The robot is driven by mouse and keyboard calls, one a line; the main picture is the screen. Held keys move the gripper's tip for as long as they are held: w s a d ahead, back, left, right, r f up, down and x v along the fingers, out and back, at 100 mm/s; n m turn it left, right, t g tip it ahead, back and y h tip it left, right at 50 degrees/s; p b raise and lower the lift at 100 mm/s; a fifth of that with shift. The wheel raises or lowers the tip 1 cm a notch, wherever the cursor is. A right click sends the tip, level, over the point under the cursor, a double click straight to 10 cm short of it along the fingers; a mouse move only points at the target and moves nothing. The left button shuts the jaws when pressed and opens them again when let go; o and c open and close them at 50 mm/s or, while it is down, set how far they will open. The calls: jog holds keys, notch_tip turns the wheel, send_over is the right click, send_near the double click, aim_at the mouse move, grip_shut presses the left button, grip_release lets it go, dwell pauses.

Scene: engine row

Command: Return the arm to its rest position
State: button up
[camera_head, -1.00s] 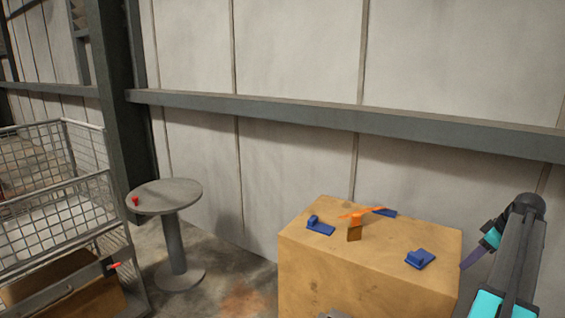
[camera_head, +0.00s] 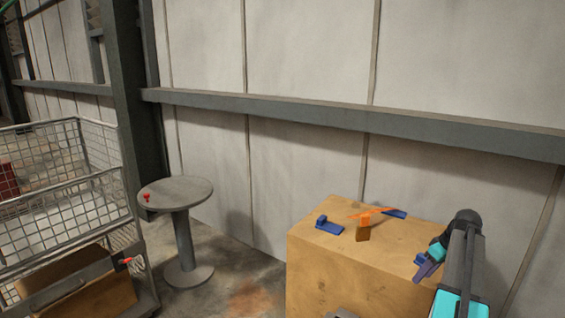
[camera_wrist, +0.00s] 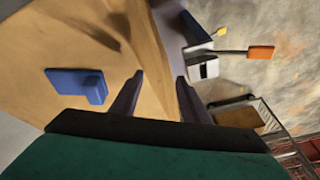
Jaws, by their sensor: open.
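My arm (camera_head: 458,265) reaches in at the right of the head view, bent at a dark joint. My gripper (camera_head: 427,270) shows small beside the right edge of the wooden box (camera_head: 340,280), near a blue piece (camera_head: 420,260) that it partly hides. In the wrist view my gripper (camera_wrist: 160,78) has its two dark fingers apart with nothing between them. The box edge runs behind the fingers. The blue piece (camera_wrist: 78,84) lies on the box top to their left, apart from them.
Another blue piece (camera_head: 328,225) and an orange part (camera_head: 363,230) sit on the box. A round grey table (camera_head: 178,192) with a small red item (camera_head: 146,197) stands left of it. A wire cart (camera_head: 60,200) is at far left. A wall beam (camera_head: 350,125) runs behind.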

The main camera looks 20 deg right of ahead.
jog(key=w+a+f+g, duration=0.1)
jog(key=w+a+f, duration=0.3)
jog(key=a, duration=0.5)
jog(key=w+a+f+m, duration=0.15)
jog(key=a+f, duration=0.35)
jog(key=a, duration=0.5)
jog(key=w+a+f+g, duration=0.1)
jog(key=w+a+f, duration=0.3)
jog(key=a, duration=0.5)
jog(key=s+a+f+h, duration=0.1)
jog(key=s+a+f, duration=0.25)
jog(key=a, duration=0.55)
jog(key=s+a+f+g, duration=0.15)
jog(key=a+f, duration=0.25)
jog(key=a, duration=0.4)
jog(key=s+a+f+h, duration=0.1)
jog(key=s+a+f, duration=0.25)
jog(key=a, duration=0.55)
jog(key=s+f+g, duration=0.2)
jog(key=s+f, duration=0.8)
jog(key=s, duration=0.2)
jog(key=s+f+g, duration=0.3)
jog(key=s+f, duration=0.6)
jog(key=s, duration=0.4)
jog(key=shift+s+f+b, duration=0.25)
jog(key=shift+f+b, duration=0.1)
jog(key=shift+b, duration=0.05)
jog(key=shift+g, duration=0.25)
